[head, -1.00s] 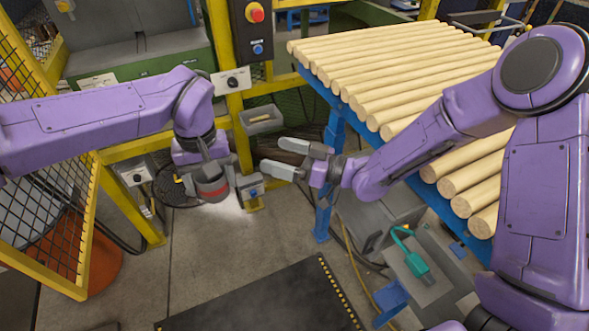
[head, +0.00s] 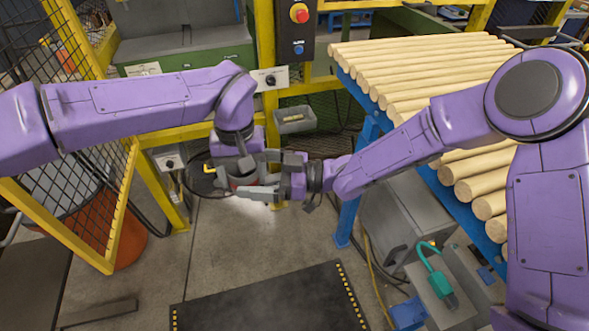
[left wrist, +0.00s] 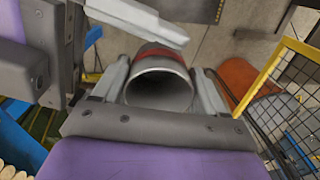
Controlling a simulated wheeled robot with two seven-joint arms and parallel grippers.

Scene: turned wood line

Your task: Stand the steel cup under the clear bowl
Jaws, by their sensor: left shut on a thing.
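The steel cup (head: 243,183), grey with a red band, is between the fingers of my left gripper (head: 238,172), which is shut on it. In the left wrist view the cup (left wrist: 160,70) shows its open mouth toward the camera, and the inside looks empty. My right gripper (head: 266,175) comes in from the right with its fingers apart, close around or beside the cup; I cannot tell whether they touch it. One finger of the right gripper (left wrist: 140,20) crosses near the cup in the left wrist view. I see no clear bowl in either view.
A blue rack of wooden rods (head: 420,75) stands at the right. A yellow post with a control box (head: 297,30) rises behind the grippers. A yellow mesh guard (head: 75,190) is at the left. A dark mat (head: 270,300) lies on the open floor in front.

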